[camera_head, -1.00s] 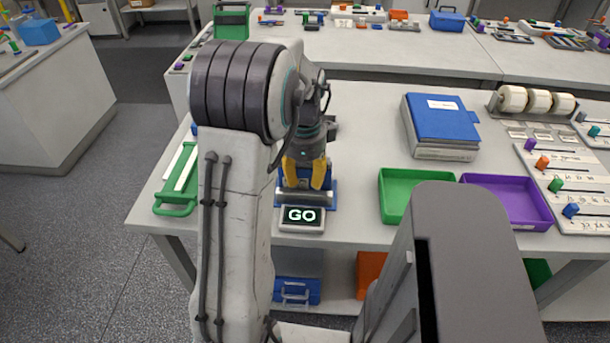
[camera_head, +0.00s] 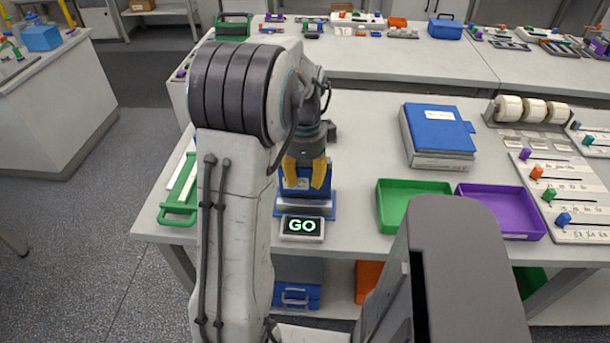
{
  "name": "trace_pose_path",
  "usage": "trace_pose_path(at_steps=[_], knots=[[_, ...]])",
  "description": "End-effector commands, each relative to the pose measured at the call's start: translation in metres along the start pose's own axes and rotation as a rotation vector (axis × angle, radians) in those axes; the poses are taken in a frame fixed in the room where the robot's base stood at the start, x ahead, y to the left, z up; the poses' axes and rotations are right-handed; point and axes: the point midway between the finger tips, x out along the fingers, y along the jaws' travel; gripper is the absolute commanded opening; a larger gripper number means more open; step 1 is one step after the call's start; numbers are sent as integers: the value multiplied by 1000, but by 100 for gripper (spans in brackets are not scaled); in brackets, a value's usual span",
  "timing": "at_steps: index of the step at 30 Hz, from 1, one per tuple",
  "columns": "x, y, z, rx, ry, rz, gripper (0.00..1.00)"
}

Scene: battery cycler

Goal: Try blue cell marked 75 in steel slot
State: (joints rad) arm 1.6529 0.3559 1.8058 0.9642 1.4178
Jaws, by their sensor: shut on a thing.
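My gripper (camera_head: 304,178), with yellow fingers, points down over the blue and steel fixture at the front of the table. It is shut on a blue cell (camera_head: 298,184) with a pale label; its number is too small to read. The steel slot (camera_head: 306,208) shows as a silver bar on a blue base just below the cell. I cannot tell whether the cell's lower end is inside the slot or just above it.
A green tray (camera_head: 385,222) and a purple tray (camera_head: 535,228) stand to the right, both looking empty. A blue binder (camera_head: 437,128) lies behind them. Slider boards (camera_head: 580,200) line the right side. A green-handled rack (camera_head: 180,212) is at left. The table between fixture and binder is clear.

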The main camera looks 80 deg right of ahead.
Motion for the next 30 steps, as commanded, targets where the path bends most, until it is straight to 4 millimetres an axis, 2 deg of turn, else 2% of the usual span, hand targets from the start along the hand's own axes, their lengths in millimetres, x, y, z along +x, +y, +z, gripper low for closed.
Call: trace_pose_path(at_steps=[30], knots=[[-44,-1,0,0,0,-3,2]])
